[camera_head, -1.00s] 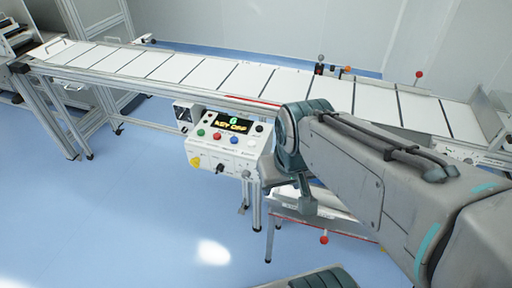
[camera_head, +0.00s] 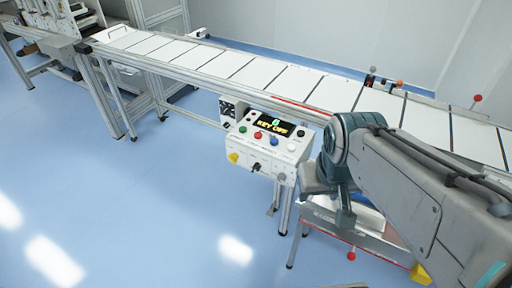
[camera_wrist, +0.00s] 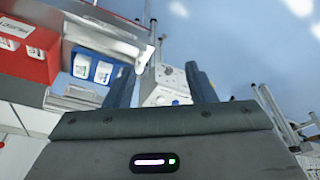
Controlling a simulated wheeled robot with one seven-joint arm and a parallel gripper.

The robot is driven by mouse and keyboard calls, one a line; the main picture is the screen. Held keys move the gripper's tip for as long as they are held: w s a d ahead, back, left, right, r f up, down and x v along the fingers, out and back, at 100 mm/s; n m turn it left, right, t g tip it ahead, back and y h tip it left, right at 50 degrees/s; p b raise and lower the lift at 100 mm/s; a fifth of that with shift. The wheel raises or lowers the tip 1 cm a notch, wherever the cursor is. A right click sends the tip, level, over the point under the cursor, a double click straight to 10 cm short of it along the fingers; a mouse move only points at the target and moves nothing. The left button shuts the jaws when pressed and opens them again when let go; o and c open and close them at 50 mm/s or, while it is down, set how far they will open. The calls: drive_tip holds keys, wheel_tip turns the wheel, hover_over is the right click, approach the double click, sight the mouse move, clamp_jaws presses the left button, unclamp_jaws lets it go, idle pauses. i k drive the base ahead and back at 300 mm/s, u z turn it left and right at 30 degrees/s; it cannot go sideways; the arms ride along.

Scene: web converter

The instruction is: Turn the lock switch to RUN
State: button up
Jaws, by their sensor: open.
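A white control box (camera_head: 270,146) hangs at the near side of the conveyor in the head view. Its display (camera_head: 273,127) reads "KEY OFF". A small dark switch (camera_head: 256,167), likely the lock switch, sits on its lower front edge, between a yellow knob (camera_head: 233,157) and a grey knob (camera_head: 281,177). The switch's lettering is too small to read. My gripper (camera_wrist: 163,82) is open in the wrist view, with its two dark fingers apart and the white box beyond them. In the head view my arm is right of the box, apart from the switch.
The conveyor (camera_head: 200,63) with white panels runs behind the box. Below and right of it is a white tray with a red edge (camera_head: 345,232). The wrist view shows a red bin (camera_wrist: 28,48) and blue-and-white containers (camera_wrist: 92,68) at left. The blue floor (camera_head: 150,210) in front is clear.

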sight(233, 158)
drive_tip(key=u, duration=0.05)
drive_tip(key=k, duration=0.55)
drive_tip(key=i, duration=1.05)
drive_tip(key=u, duration=0.65)
